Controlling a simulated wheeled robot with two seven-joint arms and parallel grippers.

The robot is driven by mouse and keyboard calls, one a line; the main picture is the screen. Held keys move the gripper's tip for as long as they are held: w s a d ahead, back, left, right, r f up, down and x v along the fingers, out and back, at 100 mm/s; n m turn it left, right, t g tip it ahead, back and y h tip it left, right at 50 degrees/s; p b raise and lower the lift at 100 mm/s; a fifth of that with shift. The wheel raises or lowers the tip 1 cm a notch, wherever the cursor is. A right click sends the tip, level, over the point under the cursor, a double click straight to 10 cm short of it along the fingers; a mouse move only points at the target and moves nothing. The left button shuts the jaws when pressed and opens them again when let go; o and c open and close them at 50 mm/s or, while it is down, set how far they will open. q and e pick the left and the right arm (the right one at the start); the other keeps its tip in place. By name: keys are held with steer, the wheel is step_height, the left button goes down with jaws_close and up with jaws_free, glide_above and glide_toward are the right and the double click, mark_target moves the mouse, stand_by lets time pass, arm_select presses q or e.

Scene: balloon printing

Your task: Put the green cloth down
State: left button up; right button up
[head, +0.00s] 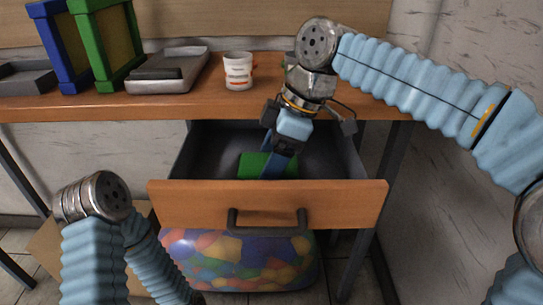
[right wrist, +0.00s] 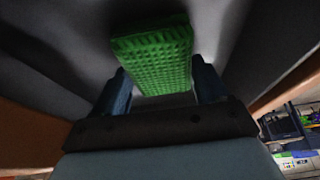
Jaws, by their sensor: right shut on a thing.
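The green cloth (head: 262,165) is inside the open drawer (head: 268,203) below the desk top. It has a bumpy, waffle-like surface in the right wrist view (right wrist: 155,55). My right gripper (head: 276,166) reaches down into the drawer and is shut on the cloth, with a blue finger on either side of it in the right wrist view (right wrist: 160,88). I cannot tell whether the cloth touches the drawer floor. My left arm shows at the lower left of the head view, but its gripper fingers are not visible.
The desk top (head: 150,104) holds a white cup (head: 238,71), a grey tray-like device (head: 168,72), and blue (head: 62,45) and green (head: 102,42) frames. A bag of colourful balls (head: 240,262) sits under the drawer. The drawer front has a dark handle (head: 268,222).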

steer(key=shift+f, duration=0.15)
steer(key=o, duration=1)
steer(key=shift+o, duration=0.2)
steer(key=shift+d+r, duration=0.1)
steer(key=shift+r, duration=0.4)
steer(key=p+v, duration=0.3)
steer(key=v, duration=0.8)
steer(key=shift+r, duration=0.15)
steer(key=shift+d, duration=0.15)
